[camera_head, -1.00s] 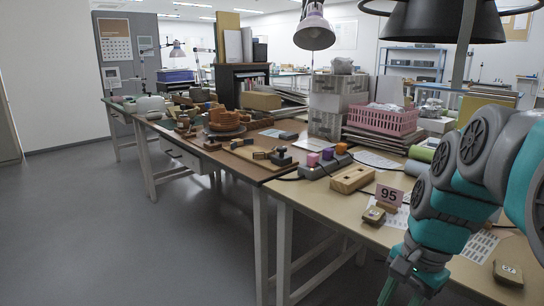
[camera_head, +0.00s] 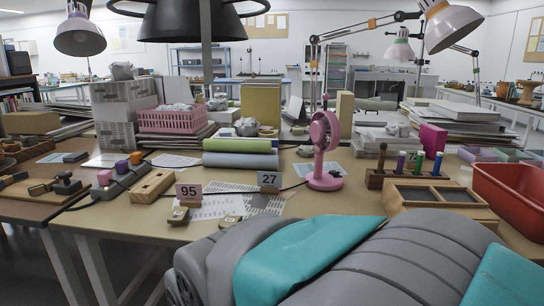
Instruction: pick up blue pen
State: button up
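A wooden pen holder (camera_head: 388,179) stands on the right part of the table with several upright pens in it. The pens are small here, so the exact shades are hard to judge. My grey and teal arm fills the bottom of the view, nearer than the holder. My gripper is out of view, so its fingers are hidden.
A pink fan (camera_head: 324,150) stands left of the holder. A wooden divided tray (camera_head: 435,198) lies in front of it, and a red bin (camera_head: 513,192) stands at the right.

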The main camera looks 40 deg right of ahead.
aim_at(440, 155)
jog(key=z, duration=2.4)
